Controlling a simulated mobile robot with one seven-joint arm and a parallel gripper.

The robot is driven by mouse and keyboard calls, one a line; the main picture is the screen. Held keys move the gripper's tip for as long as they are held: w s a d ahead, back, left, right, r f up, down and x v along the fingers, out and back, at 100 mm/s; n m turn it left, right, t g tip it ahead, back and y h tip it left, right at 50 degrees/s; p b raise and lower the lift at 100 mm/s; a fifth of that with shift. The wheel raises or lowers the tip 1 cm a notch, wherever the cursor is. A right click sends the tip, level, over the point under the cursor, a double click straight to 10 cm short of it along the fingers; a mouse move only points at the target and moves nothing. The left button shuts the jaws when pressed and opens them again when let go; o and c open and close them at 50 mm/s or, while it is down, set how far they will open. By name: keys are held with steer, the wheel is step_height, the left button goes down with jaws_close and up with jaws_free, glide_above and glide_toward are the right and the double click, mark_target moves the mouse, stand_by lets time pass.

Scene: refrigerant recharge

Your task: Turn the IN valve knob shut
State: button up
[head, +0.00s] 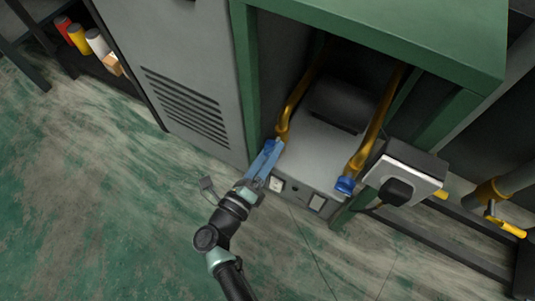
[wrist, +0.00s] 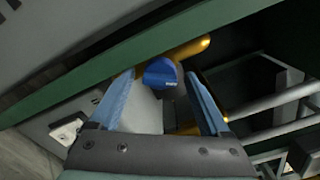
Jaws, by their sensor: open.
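A blue valve knob (wrist: 160,72) with a small pale marking sits at the end of a yellow pipe (wrist: 191,48) in the wrist view. The marking is too small to read. My gripper (head: 272,148) reaches the lower end of the left yellow pipe (head: 298,100). Its blue fingers are open, one on each side of the knob, with a gap visible on both sides. In the head view this knob cannot be told apart from the blue fingers. A second blue knob (head: 346,185) is on the right yellow pipe (head: 372,125), away from my gripper.
A grey machine (head: 325,150) with a socket and switch on its front stands inside a green frame (head: 400,32). A grey vented cabinet (head: 185,70) is close on the left. A box with a black plug (head: 398,190) sits at right. Open floor (head: 110,200) lies at left.

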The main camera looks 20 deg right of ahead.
jaws_close()
stand_by(0.3)
steer(key=shift+r+n+p, duration=0.1)
steer(key=shift+n+p, duration=0.2)
steer(key=shift+p, duration=0.05)
steer(key=shift+s+n+p, duration=0.1)
steer(key=shift+n+p, duration=1.65)
steer(key=shift+n, duration=0.95)
jaws_free()
